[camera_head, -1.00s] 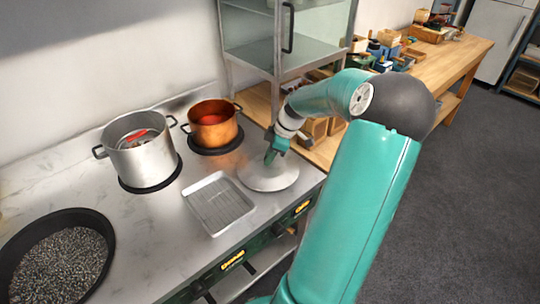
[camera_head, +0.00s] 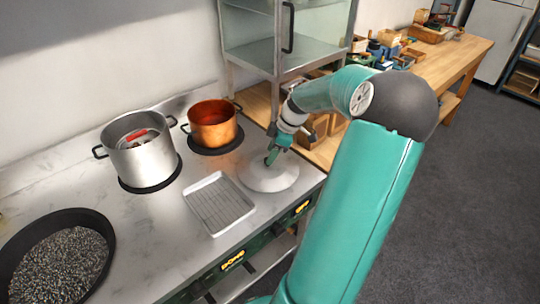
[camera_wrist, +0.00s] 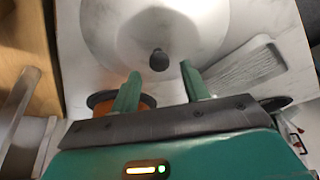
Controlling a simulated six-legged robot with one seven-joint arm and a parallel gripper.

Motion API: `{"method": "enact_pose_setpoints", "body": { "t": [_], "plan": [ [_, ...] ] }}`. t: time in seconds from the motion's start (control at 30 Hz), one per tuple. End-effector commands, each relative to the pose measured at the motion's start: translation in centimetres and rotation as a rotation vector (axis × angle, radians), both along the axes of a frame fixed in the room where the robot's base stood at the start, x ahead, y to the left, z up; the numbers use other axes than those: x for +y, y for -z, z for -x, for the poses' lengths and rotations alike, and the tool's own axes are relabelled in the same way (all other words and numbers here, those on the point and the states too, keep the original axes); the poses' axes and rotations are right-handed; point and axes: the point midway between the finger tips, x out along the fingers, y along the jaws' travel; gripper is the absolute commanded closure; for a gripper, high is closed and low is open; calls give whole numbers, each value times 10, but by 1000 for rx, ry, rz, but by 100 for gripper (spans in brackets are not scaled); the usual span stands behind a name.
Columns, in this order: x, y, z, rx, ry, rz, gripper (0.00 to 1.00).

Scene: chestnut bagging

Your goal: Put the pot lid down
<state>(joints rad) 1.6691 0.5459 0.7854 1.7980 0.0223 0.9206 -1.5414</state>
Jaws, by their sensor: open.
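The pot lid (camera_head: 266,178) is a round silver disc lying flat on the steel counter, right of the wire rack. In the wrist view the lid (camera_wrist: 200,30) shows from above with its dark knob (camera_wrist: 158,60). My gripper (camera_head: 272,157) is just above the lid in the head view. In the wrist view my gripper (camera_wrist: 160,82) is open, its two green fingers apart, with the knob ahead of the fingertips and not between them. The lid appears to rest fully on the counter.
A steel pot (camera_head: 142,160) and a copper pot (camera_head: 212,134) stand on burners at the back. A wire rack tray (camera_head: 218,226) lies left of the lid. A dark pan of grainy material (camera_head: 22,236) is at the front left. A glass cabinet (camera_head: 254,44) stands behind.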

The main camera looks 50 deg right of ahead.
Motion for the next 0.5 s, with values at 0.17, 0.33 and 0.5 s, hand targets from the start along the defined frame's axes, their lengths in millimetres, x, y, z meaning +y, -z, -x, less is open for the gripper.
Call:
{"method": "enact_pose_setpoints", "body": {
  "t": [0.17, 0.33, 0.5],
  "plan": [
    [-9, -38, 13, -1, 1, 7, 54],
    [-16, -69, 24, 0, 2, 4, 54],
    [-20, -88, 31, 1, 0, 3, 54]
  ]
}}
